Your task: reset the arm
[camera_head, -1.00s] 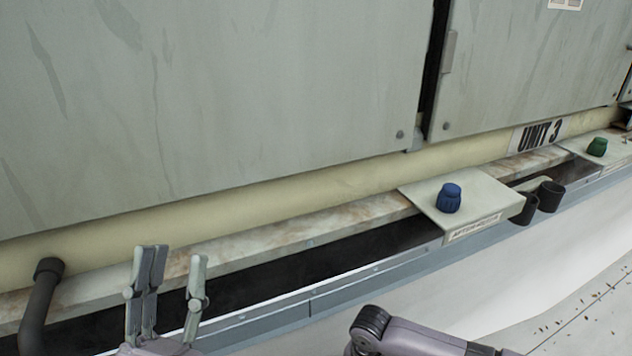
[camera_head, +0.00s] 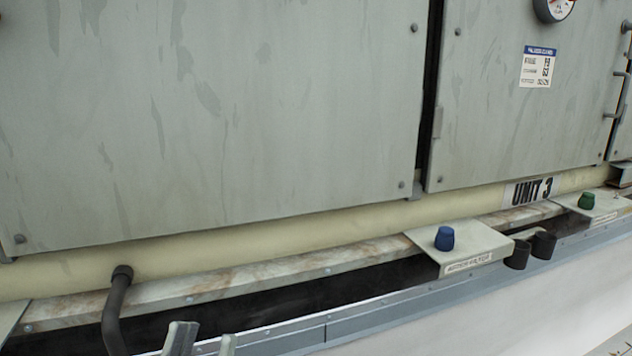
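My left gripper (camera_head: 205,343) shows only by its fingertips at the bottom edge of the head view, left of the middle. The tips stand apart with nothing seen between them, so it is open. The rest of the gripper and its arm are cut off below the frame. My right gripper is out of view.
A dark bent pipe (camera_head: 117,310) stands just left of my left fingertips. A ledge (camera_head: 270,268) runs below the grey cabinet panels (camera_head: 225,120). A blue knob (camera_head: 444,239), black cup-like holders (camera_head: 542,245) and a green knob (camera_head: 586,201) sit to the right.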

